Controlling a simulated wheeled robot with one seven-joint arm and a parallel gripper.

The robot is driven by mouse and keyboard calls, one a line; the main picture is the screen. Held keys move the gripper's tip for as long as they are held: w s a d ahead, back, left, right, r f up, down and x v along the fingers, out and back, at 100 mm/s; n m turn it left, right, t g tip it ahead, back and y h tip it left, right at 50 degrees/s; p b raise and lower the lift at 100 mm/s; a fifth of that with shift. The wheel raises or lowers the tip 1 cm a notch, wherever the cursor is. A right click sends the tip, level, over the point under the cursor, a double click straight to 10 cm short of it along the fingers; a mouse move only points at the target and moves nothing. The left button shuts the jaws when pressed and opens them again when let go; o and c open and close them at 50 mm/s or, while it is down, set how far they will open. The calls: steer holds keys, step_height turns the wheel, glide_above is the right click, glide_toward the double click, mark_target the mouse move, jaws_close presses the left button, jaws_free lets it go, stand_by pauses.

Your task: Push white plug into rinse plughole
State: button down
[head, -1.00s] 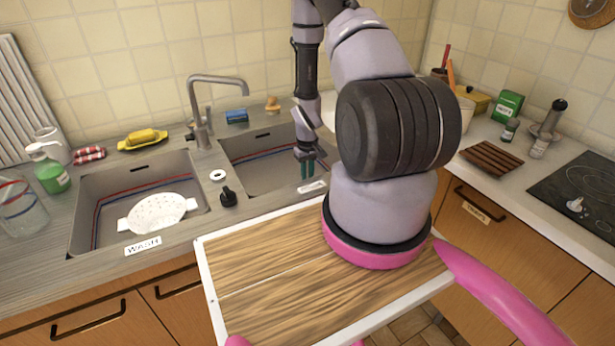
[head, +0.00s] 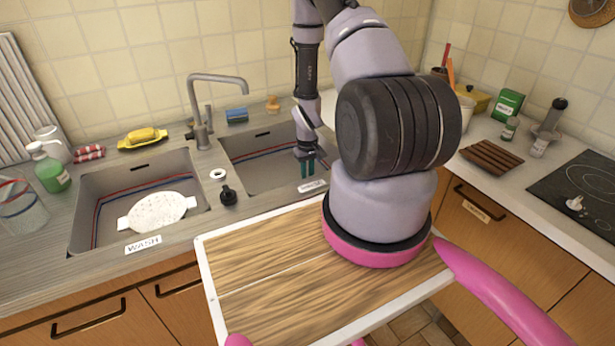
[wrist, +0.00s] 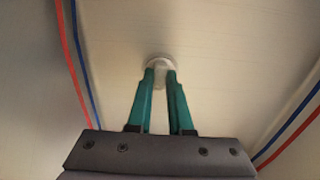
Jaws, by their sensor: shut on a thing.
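My gripper (head: 307,174), with green fingers, points down inside the right-hand sink, the rinse sink (head: 254,170). In the wrist view, my gripper (wrist: 160,75) has its fingertips close together on a small round whitish thing, which looks like the white plug (wrist: 159,62).
A black plug (head: 228,195) and a white ring (head: 217,174) sit on the strip between the sinks. The left wash sink (head: 88,217) holds a white colander (head: 158,211). A tap (head: 201,115) stands behind. Red and blue lines run along the rinse sink walls.

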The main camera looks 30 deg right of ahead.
steer(key=c, duration=0.8)
jaws_free()
steer(key=shift+o, duration=0.2)
steer(key=shift+r, duration=3)
